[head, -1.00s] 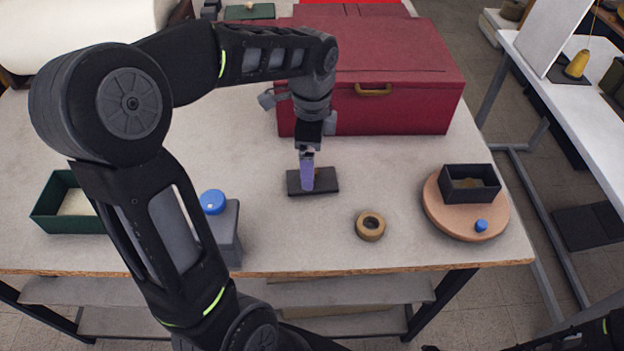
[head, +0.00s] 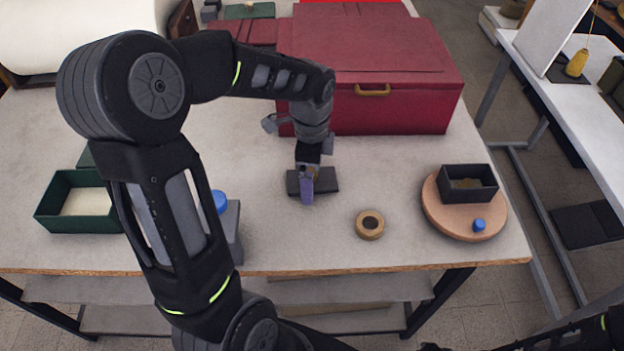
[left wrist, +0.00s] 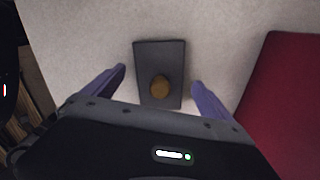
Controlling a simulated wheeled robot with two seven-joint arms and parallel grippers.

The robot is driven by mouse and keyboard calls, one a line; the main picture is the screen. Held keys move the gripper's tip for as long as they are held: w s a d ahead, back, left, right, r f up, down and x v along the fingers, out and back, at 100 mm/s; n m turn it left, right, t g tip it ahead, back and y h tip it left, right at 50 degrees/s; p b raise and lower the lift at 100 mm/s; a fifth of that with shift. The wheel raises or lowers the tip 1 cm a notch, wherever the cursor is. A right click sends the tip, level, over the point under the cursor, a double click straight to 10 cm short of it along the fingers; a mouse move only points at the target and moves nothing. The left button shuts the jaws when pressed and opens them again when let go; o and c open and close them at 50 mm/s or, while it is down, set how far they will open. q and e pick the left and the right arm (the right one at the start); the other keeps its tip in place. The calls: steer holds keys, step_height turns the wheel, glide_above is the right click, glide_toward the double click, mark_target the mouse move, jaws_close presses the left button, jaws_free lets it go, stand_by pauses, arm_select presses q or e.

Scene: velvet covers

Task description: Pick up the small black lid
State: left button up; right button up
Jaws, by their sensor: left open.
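The small black lid (head: 327,180) is a flat dark rectangle lying on the pale table in front of the red box. My right gripper is not seen.
A large red box (head: 400,100) stands behind the lid. A tan ring (head: 370,225) lies to the front right. A round wooden board (head: 435,212) holds a black open box (head: 468,197) and a blue cap (head: 478,224).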

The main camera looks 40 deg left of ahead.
arm_select(q)
steer(key=shift+c, duration=0.2)
steer(key=c, duration=1.6)
step_height(320, 180, up, 10)
steer(key=shift+r+b, duration=0.1)
steer(key=shift+b, duration=0.4)
